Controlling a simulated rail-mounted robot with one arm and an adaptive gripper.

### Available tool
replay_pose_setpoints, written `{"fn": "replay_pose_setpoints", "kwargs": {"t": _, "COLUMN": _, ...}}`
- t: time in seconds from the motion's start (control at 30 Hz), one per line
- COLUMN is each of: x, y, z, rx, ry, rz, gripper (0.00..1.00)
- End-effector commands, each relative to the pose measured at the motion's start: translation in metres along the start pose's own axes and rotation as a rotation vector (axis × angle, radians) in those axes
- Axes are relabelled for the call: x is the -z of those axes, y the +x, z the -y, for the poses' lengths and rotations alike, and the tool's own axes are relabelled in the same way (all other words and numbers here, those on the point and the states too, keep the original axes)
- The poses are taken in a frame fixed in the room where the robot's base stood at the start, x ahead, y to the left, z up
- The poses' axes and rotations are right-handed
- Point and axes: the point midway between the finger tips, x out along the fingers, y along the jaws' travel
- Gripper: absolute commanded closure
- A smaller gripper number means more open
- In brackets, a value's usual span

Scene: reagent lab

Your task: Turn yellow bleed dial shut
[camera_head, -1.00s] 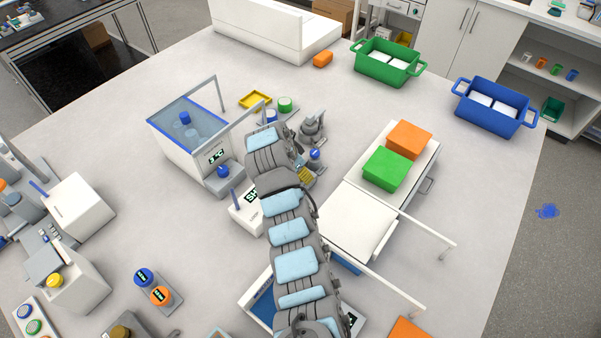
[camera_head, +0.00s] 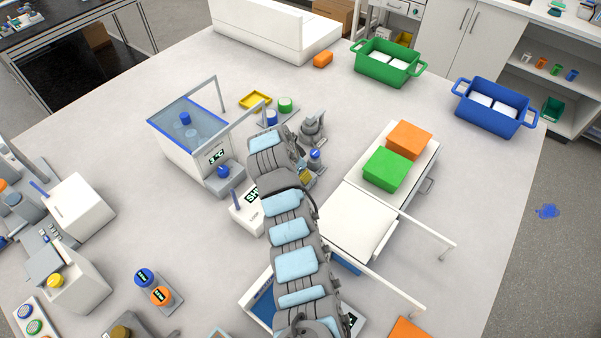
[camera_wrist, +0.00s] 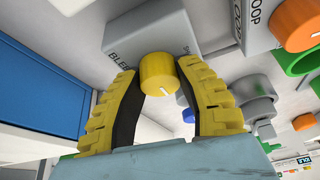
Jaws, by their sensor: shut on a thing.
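The yellow bleed dial (camera_wrist: 157,74) sticks out of a grey block (camera_wrist: 150,32) marked "BLEED" in the wrist view. A thin pale mark shows on its face. My gripper (camera_wrist: 160,84) has its two yellow ribbed fingers on either side of the dial, shut on it, with the tips near the block. In the head view my own arm covers most of this spot, and the dial cannot be made out there.
An orange dial (camera_wrist: 295,22) on a block marked "LOOP" is close on the right in the wrist view, with a green ring (camera_wrist: 300,60) beyond it. A blue panel (camera_wrist: 40,72) stands at left.

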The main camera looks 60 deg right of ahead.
Motion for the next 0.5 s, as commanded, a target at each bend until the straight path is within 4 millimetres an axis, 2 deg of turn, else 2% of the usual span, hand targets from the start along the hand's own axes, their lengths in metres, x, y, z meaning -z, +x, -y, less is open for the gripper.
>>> {"fn": "replay_pose_setpoints", "kwargs": {"t": 0.27, "x": 0.0002, "y": -0.0001, "z": -0.0002, "rx": 0.02, "ry": -0.047, "rz": -0.001, "gripper": 1.0}}
{"fn": "replay_pose_setpoints", "kwargs": {"t": 0.5, "x": 0.0008, "y": 0.0001, "z": -0.0019, "rx": 0.076, "ry": -0.185, "rz": -0.001, "gripper": 1.0}}
